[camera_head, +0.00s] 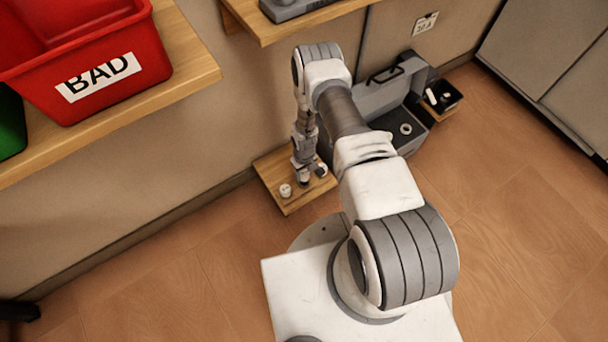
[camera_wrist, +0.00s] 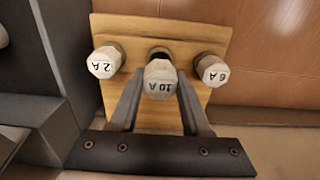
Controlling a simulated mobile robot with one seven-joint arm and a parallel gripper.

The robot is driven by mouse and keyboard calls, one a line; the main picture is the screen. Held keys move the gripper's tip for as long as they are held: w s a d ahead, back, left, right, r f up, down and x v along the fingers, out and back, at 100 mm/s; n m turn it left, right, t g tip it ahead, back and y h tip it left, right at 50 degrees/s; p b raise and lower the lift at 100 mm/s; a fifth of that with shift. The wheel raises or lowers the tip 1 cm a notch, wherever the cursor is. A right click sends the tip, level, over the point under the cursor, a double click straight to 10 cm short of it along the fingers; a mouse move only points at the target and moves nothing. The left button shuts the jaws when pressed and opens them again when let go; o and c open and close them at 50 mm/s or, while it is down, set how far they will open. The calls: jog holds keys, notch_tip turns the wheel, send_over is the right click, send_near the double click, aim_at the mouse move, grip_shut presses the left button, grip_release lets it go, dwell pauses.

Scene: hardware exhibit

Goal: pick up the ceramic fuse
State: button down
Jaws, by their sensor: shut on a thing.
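Three white ceramic fuses show in the wrist view, above a small wooden board (camera_wrist: 120,27). They are marked 2 A (camera_wrist: 105,62), 10 A (camera_wrist: 160,78) and 6 A (camera_wrist: 212,70). My gripper (camera_wrist: 159,88) is shut on the middle 10 A fuse, with one finger on each side of it. A dark round shape shows just behind that fuse; I cannot tell whether the fuse is clear of its seat. In the head view my gripper (camera_head: 304,177) is low over the wooden board (camera_head: 293,205), with one white fuse (camera_head: 285,190) visible at its left.
A grey open case (camera_head: 372,100) stands right of the board, with a white ring (camera_head: 405,129) inside. A small dark box (camera_head: 442,97) is beyond it. A red bin marked BAD (camera_head: 95,60) sits on a shelf at upper left. The floor at right is clear.

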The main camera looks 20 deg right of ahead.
jog(key=s+d+r+p, duration=0.4)
jog(key=s+d+r, duration=0.2)
jog(key=s, duration=0.4)
jog(key=shift+r, duration=0.55)
